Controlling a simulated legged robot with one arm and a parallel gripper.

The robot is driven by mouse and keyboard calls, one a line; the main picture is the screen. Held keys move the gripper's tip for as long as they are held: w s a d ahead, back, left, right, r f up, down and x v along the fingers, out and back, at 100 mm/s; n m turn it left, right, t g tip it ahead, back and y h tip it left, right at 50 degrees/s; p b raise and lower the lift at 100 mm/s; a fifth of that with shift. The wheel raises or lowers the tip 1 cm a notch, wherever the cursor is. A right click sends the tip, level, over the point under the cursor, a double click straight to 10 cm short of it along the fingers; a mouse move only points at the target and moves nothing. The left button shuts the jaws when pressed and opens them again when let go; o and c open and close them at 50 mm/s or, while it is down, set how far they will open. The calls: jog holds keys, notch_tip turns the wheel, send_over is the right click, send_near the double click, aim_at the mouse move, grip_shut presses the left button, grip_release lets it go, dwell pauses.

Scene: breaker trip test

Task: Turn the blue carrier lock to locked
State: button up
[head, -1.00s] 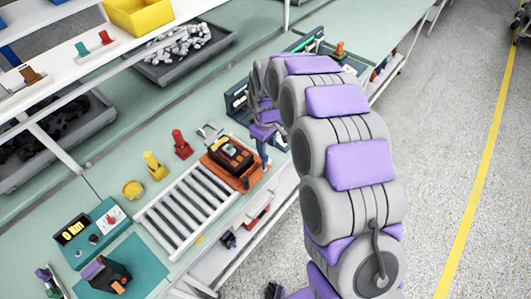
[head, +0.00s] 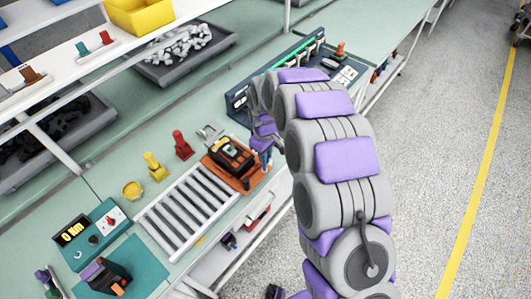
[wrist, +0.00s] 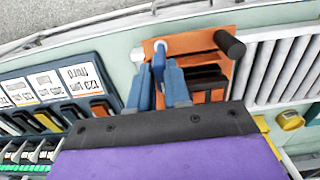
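The orange carrier (head: 252,181) holds a black breaker (head: 232,154) at the end of the roller conveyor. In the wrist view the carrier (wrist: 190,42) is at top centre, with the slim blue lock (wrist: 158,54) on its left part. My gripper (wrist: 158,68) points at the lock with its two blue fingers apart, one on each side of it. Gaps show between fingers and lock; I cannot tell whether they touch. In the head view my gripper (head: 264,150) is at the carrier's right edge, partly hidden by my arm, and the lock cannot be made out.
The roller conveyor (head: 186,210) lies left of the carrier. Red (head: 182,145) and yellow (head: 154,166) upright pieces stand behind it. A dark panel (head: 240,100) with labelled cards is beyond my gripper. A torque readout box (head: 88,235) is at lower left.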

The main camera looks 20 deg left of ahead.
jog(key=shift+a, duration=0.3)
grip_shut()
jog(key=shift+w+d, duration=0.1)
jog(key=shift+m, duration=0.4)
jog(key=m+p, duration=0.1)
jog(key=m, duration=0.1)
jog(key=shift+m, duration=0.4)
jog(key=m+p, duration=0.1)
jog(key=m, duration=0.4)
jog(key=m+p, duration=0.1)
jog(key=m, duration=0.4)
jog(key=shift+m, duration=0.4)
jog(key=shift+m+p, duration=0.3)
jog(key=shift+m, duration=1.5)
